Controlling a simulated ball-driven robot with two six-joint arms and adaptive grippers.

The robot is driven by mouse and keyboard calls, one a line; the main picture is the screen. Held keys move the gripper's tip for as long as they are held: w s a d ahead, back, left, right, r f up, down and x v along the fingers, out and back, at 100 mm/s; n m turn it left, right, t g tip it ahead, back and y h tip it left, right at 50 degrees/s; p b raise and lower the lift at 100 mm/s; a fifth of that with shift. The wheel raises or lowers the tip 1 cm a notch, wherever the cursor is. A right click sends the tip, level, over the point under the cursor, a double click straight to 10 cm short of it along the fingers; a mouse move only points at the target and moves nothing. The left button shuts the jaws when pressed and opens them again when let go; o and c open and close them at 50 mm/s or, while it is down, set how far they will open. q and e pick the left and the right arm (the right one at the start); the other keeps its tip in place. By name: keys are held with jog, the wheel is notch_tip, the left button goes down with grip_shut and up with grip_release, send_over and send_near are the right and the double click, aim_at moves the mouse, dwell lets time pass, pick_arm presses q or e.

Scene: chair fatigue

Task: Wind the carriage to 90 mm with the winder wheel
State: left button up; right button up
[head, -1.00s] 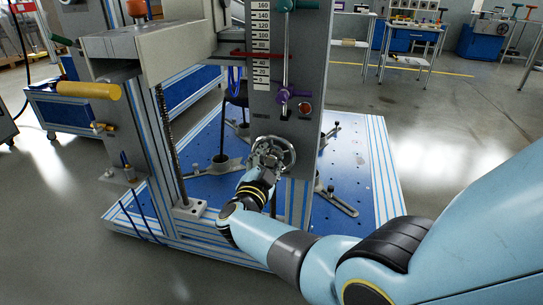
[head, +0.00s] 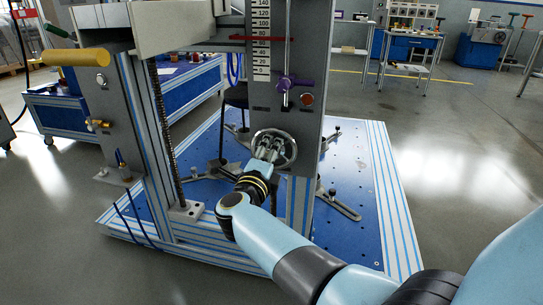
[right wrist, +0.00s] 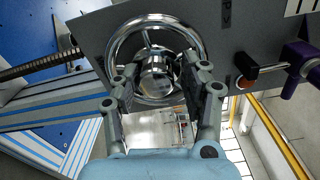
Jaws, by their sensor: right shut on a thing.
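The winder wheel (head: 290,160) is a bright metal handwheel low on the grey upright panel (head: 265,103). My right gripper (head: 268,147) is at its middle. In the right wrist view, the fingers of my right gripper (right wrist: 160,75) stand either side of the round metal piece (right wrist: 158,85) at the wheel's centre, with the rim (right wrist: 150,22) beyond. My left gripper is not in view.
A purple lever (head: 287,82) and a red button (head: 307,99) sit on the panel above the wheel. A threaded screw (head: 165,130) and a yellow handle (head: 78,57) are to the left. The blue base plate (head: 350,245) carries metal feet. Open floor lies to the right.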

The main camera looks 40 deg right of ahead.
jog(key=shift+w+d+r, duration=0.15)
jog(key=shift+d+r, duration=0.25)
jog(key=shift+o, duration=0.3)
jog(key=m+b, duration=0.1)
jog(key=m, duration=0.1)
jog(key=m+b, duration=0.2)
jog(key=shift+d+f, duration=0.1)
jog(key=shift+f, duration=0.25)
jog(key=shift+r+m+b, duration=0.2)
jog(key=shift+m+b, duration=0.2)
jog(key=shift+m, duration=0.7)
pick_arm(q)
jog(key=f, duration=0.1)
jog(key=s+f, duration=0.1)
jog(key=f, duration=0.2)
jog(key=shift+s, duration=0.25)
pick_arm(e)
jog(key=shift+o, duration=0.5)
jog(key=shift+r, duration=0.15)
